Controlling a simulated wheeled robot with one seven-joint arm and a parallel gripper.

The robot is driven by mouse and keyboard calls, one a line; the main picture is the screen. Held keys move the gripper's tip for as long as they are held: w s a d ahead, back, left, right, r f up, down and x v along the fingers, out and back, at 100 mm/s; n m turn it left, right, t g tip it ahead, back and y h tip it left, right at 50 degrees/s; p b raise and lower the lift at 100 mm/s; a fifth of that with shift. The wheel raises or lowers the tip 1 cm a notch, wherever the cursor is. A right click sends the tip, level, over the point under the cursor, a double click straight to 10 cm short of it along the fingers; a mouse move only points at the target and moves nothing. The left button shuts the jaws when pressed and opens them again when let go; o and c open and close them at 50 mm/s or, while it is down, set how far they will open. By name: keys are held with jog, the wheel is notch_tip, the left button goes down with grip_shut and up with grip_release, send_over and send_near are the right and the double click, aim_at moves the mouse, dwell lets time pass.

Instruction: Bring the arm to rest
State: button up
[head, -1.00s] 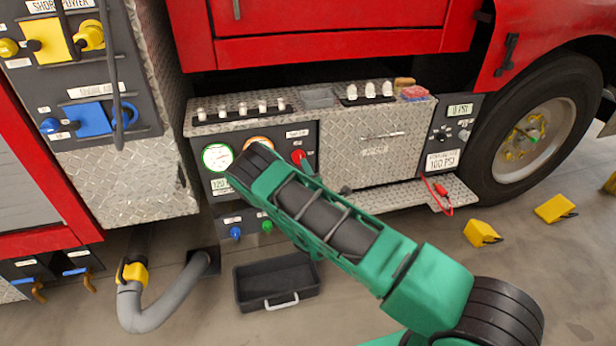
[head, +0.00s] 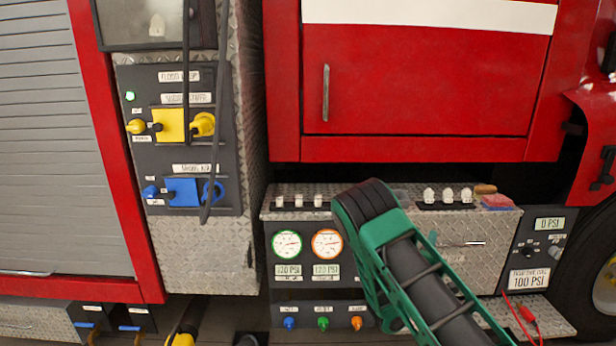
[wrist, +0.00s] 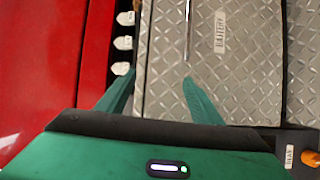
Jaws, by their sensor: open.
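My gripper (wrist: 158,80) shows in the wrist view with its two green fingers apart and nothing between them. It hangs over the diamond-plate battery compartment (wrist: 245,75), whose thin handle (wrist: 188,25) lies just beyond the fingertips. I cannot tell how far the fingers are from the plate. In the head view my green arm (head: 415,270) rises from the bottom right, bent at a dark joint in front of the pump panel. My gripper is hidden there, and the arm covers part of the compartment front.
Left of the arm are two round gauges (head: 287,244) and coloured knobs (head: 323,323). White switches (head: 447,195) and a red block (head: 497,202) top the bumper. A red cable (head: 528,315) hangs at the right. The red cab door (head: 415,90) stands above.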

jog(key=s+d+r+m+g+h, duration=0.2)
jog(key=s+d+r+m+g, duration=0.2)
jog(key=s+d+m+g, duration=0.25)
jog(key=s+d+r+m+g+h, duration=0.25)
jog(key=s+d+r+m, duration=0.2)
jog(key=s+d, duration=0.45)
jog(key=s+d+m+g+y, duration=0.3)
jog(key=s+m+g, duration=0.1)
jog(key=s, duration=0.4)
jog(key=s+a+r+m+g+y, duration=0.1)
jog(key=s+a+r+y, duration=0.1)
jog(key=s+a, duration=0.4)
jog(key=s+a+r+m+y, duration=0.1)
jog(key=s+a+y, duration=0.4)
jog(key=s, duration=0.8)
jog(key=s+a+r+m+g+y, duration=0.1)
jog(key=s+a+r+y, duration=0.1)
jog(key=s+a, duration=0.5)
jog(key=s+y, duration=0.1)
jog(key=s, duration=0.2)
jog(key=shift+r+g, duration=0.3)
jog(key=shift+r, duration=0.1)
